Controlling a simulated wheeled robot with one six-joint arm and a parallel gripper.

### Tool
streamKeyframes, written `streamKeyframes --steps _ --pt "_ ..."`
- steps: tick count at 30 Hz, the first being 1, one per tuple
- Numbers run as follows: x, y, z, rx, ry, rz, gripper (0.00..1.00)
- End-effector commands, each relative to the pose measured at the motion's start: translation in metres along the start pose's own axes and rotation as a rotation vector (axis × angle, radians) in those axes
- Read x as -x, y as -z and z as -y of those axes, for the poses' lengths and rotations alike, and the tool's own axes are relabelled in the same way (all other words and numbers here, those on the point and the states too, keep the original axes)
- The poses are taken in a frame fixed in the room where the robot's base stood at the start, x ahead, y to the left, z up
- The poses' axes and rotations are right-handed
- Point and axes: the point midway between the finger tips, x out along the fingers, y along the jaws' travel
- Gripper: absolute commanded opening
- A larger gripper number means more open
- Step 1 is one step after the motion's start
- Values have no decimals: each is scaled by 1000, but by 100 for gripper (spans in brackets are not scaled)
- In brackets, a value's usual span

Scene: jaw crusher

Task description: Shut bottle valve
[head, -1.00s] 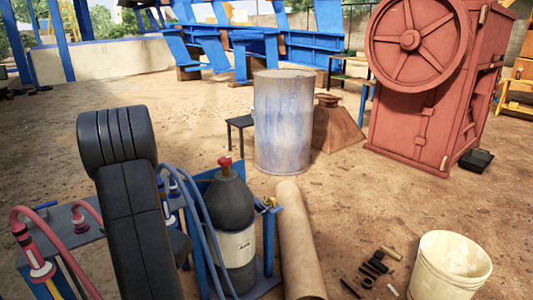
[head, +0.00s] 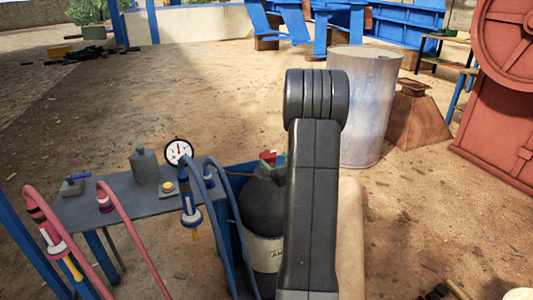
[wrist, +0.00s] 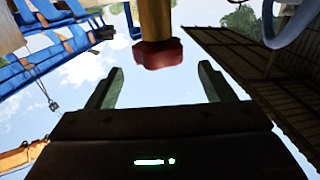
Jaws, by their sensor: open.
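The dark grey gas bottle (head: 262,205), with a pale label, stands upright in a blue frame in the head view. Its red valve knob (head: 268,156) shows at the top, just left of my arm, which covers the bottle's right side. In the wrist view the red knob (wrist: 158,54) hangs on a brass-coloured stem (wrist: 154,18) at the top centre. My gripper (wrist: 161,68) is open, with one green finger on each side of the knob's line and visible gaps on both sides. The knob appears at or just beyond the fingertips; the exact depth is unclear. My gripper is hidden in the head view.
A grey bench (head: 128,195) left of the bottle carries a pressure gauge (head: 179,152), a small grey bottle (head: 144,165) and red and blue hoses. A metal drum (head: 365,105) stands behind my arm. The red crusher (head: 500,125) is at right. Open dirt lies at left.

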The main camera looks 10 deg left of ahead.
Motion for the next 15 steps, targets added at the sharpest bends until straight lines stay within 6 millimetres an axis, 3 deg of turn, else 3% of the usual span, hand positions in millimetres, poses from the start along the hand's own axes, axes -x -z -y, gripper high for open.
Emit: streamKeyframes --steps 6,15 --pt "-44 -1 0 0 1 -1 75" --pt "-70 0 0 0 -1 0 75"
